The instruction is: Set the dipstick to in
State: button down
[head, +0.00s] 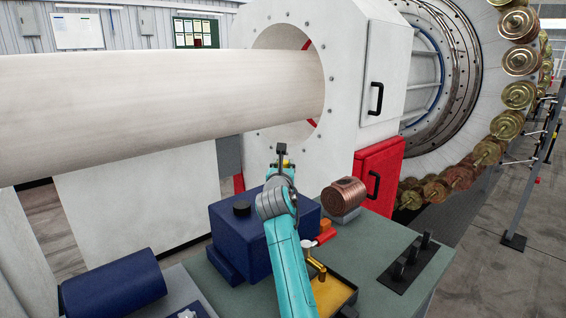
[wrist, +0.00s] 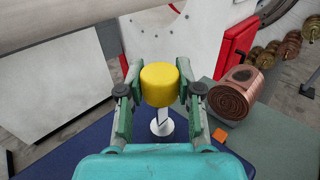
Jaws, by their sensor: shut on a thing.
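The dipstick has a yellow cylindrical knob (wrist: 159,84) over a flat pale metal stem (wrist: 162,127), seen in the wrist view. The stem stands over the blue box; the box top also shows in the head view (head: 225,222). My gripper (wrist: 159,92) has a finger on each side of the knob and is shut on it. My arm hides most of the dipstick there, and I cannot tell how deep the stem sits.
A copper coil (head: 344,195) sits right of the blue box on the grey-green bench (head: 372,236). A black cap (head: 242,208) stands on the box. A red-handled part (head: 325,236) and a yellow tray (head: 335,293) lie near my arm. A large pale pipe (head: 160,100) runs behind.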

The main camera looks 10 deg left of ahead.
jog(key=c, duration=0.7)
grip_release()
jog(key=s, duration=0.4)
jog(key=s+d, duration=0.1)
jog(key=s, duration=0.7)
jog(key=shift+d, duration=0.2)
jog(key=shift+w, duration=0.1)
jog(key=shift+c, duration=0.2)
